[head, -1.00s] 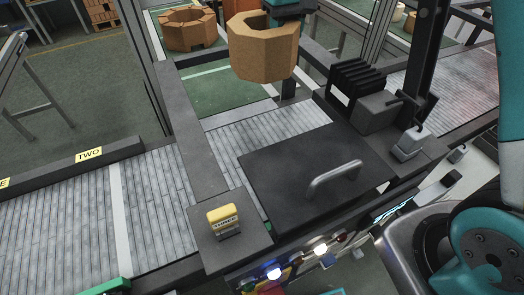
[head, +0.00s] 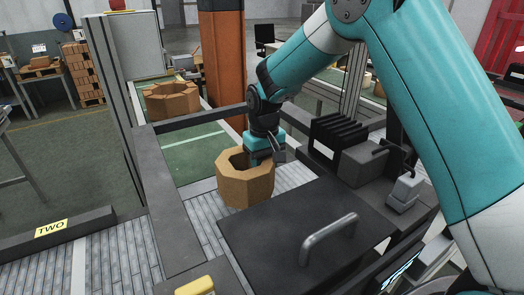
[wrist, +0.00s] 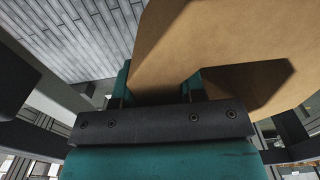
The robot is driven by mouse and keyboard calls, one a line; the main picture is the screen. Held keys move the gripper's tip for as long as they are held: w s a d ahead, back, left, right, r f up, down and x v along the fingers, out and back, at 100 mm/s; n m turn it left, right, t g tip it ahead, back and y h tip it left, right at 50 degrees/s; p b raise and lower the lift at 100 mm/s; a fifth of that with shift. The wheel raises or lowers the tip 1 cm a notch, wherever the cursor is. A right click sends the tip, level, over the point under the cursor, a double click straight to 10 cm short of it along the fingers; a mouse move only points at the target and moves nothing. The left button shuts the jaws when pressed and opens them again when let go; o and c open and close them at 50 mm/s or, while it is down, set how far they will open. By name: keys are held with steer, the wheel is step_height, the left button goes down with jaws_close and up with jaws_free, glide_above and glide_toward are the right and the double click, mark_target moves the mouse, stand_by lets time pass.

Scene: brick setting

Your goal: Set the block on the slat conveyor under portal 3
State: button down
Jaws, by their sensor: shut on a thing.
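The block is a tan, hollow, many-sided ring (head: 246,190). My gripper (head: 262,157) is shut on its wall at the far right side in the head view. The block is upright, over the slat conveyor (head: 200,215) just behind a dark cover plate. I cannot tell whether its underside touches the slats. In the wrist view the block (wrist: 215,40) fills the upper right, and my gripper's teal fingers (wrist: 157,88) hold its wall. Grey slats (wrist: 70,35) show at the upper left. A yellow tag (head: 195,287) is cut off at the bottom edge; its lettering is unreadable now.
The dark cover plate (head: 290,235) with a metal handle (head: 328,238) lies close in front of the block. A black finned unit (head: 338,140) stands to the right. Dark frame bars (head: 165,190) border the left. A similar tan ring (head: 172,100) sits farther back. A TWO label (head: 51,228) is at left.

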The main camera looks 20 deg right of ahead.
step_height(320, 180, down, 14)
steer(key=p, duration=0.3)
steer(key=shift+w, duration=0.1)
steer(key=shift+f, duration=0.15)
steer(key=c, duration=0.7)
jaws_free()
step_height(320, 180, up, 12)
steer(key=b, duration=0.3)
steer(key=shift+b, duration=0.4)
